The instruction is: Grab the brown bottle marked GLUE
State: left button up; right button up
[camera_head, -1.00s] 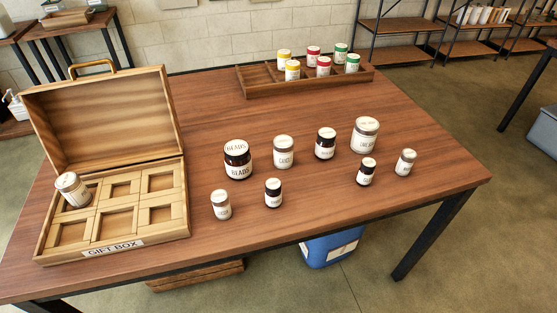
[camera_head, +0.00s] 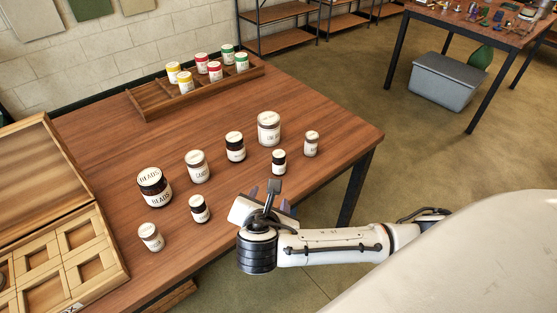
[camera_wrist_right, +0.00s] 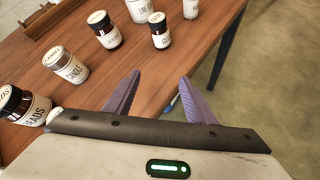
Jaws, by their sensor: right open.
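A small brown one (camera_head: 278,162) stands just beyond my right gripper (camera_head: 268,197). It also shows in the right wrist view (camera_wrist_right: 161,32), ahead of the open, empty fingers (camera_wrist_right: 160,78). A medium brown one (camera_head: 235,147) is farther back left, and another small brown one (camera_head: 199,209) is at the front left. The big brown jar (camera_head: 154,188) reads BEADS. My left gripper is not in view.
Pale jars stand among the bottles: a candle jar (camera_head: 198,167), a large jar (camera_head: 268,129) and small ones (camera_head: 311,144) and (camera_head: 151,237). A wooden tray (camera_head: 150,104) holds colored-lid jars at the back. The open gift box (camera_head: 113,262) is at left. The table's right edge is close.

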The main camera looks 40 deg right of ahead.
aim_at(278, 161)
jog(key=w+d+r+n, duration=0.1)
jog(key=w+d+r+n+t+h, duration=0.1)
jog(key=d, duration=0.1)
jog(key=w+d+r+n+h, duration=0.1)
jog(key=w, duration=0.1)
jog(key=shift+w+d+r+n+t, duration=0.1)
jog(key=shift+d+n+t, duration=0.2)
jog(key=x, duration=0.3)
jog(key=shift+w+d, duration=0.25)
jog(key=shift+f+x, duration=0.2)
jog(key=shift+x, duration=1.4)
jog(key=shift+f+x, duration=0.2)
jog(key=shift+x, duration=1.35)
jog(key=shift+s+a, duration=0.1)
jog(key=shift+s, duration=0.05)
jog(key=c, duration=1.1)
